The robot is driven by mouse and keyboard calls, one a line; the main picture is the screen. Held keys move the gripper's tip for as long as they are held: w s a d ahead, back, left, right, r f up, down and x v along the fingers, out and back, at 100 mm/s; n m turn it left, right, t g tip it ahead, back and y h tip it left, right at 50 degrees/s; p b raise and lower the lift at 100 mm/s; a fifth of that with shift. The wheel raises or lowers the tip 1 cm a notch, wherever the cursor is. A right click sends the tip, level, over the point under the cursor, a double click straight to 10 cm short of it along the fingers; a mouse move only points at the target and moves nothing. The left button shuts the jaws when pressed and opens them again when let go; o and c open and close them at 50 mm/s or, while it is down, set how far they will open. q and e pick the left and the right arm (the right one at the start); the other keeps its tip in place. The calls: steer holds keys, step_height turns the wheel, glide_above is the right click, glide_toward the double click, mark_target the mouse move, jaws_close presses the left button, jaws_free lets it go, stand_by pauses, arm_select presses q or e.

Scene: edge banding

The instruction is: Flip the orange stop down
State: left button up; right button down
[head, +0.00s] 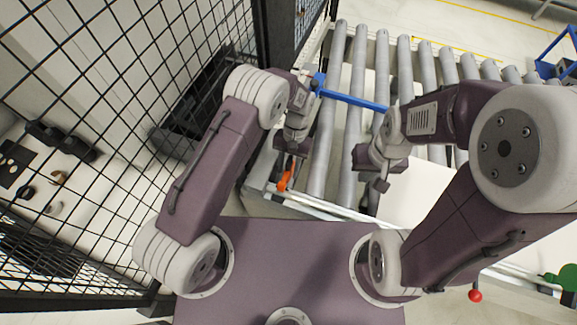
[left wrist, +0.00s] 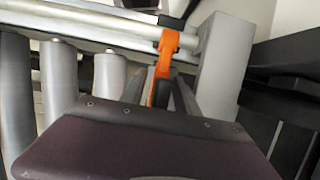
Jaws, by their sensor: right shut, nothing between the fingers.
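The orange stop (head: 285,180) is at the near left corner of the roller conveyor, just below my left gripper (head: 290,155). In the left wrist view the orange stop (left wrist: 168,45) rises beside a grey post and hooks over the rail. Its lower part shows between the fingers of my left gripper (left wrist: 160,88), which look apart; contact cannot be made out. My right gripper (head: 376,182) is shut and empty, above the conveyor's near edge to the right.
The roller conveyor (head: 405,65) runs to the right, with a blue bar (head: 350,99) across its left rollers. A black mesh fence (head: 110,60) stands close on the left. A white panel (head: 420,190) lies at right, and a red knob (head: 475,295) shows near the front.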

mark_target(290, 156)
arm_select(q)
steer(key=shift+w+r, duration=0.1)
steer(key=shift+w, duration=0.05)
steer(key=b+v, duration=0.2)
steer(key=v, duration=0.6)
steer(key=shift+w+d+r, duration=0.1)
steer(key=shift+r, duration=0.3)
